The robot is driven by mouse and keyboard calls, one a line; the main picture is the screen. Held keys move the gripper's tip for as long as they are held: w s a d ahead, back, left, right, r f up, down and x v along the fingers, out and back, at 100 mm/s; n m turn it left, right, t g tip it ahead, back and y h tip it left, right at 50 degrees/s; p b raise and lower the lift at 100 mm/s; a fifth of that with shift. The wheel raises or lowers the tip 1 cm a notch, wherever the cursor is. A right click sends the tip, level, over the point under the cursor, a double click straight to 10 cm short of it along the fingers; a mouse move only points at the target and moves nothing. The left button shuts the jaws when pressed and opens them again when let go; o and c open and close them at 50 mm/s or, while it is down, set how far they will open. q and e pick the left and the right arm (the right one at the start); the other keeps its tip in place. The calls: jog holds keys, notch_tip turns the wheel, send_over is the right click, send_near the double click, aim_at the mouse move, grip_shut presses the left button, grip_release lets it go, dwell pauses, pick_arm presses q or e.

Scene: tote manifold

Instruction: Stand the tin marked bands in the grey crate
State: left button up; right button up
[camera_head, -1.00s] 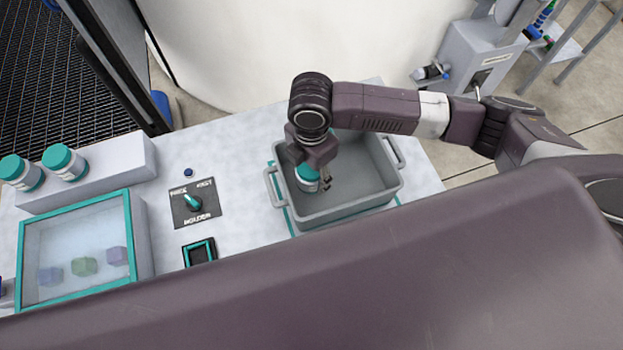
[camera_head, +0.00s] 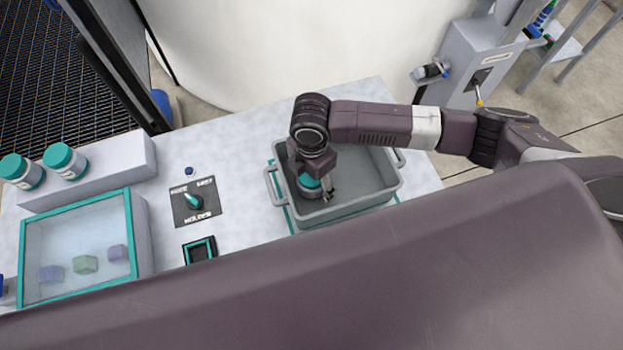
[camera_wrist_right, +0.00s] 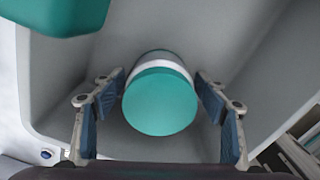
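The grey crate (camera_head: 350,211) stands on the bench in the head view, with a handle at each end. A tin with a teal lid (camera_head: 308,182) is inside it, towards the left end, lid up. In the right wrist view the tin (camera_wrist_right: 160,100) lies between the fingers of my right gripper (camera_wrist_right: 160,85), which are spread to either side of it. Its label cannot be read, so I cannot tell its marking. The right gripper (camera_head: 318,188) is low in the crate and partly hides the tin. My left gripper is not in view.
Two more teal-lidded tins (camera_head: 65,160) stand on a white ledge at the left. A teal-framed clear-topped box (camera_head: 80,250) and a dial panel (camera_head: 195,203) are left of the crate. The crate's right part is empty. A teal shape fills the wrist view's upper left corner.

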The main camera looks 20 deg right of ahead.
notch_tip(320, 180, up, 12)
jog(key=shift+r+b, duration=0.15)
jog(key=shift+b, duration=0.55)
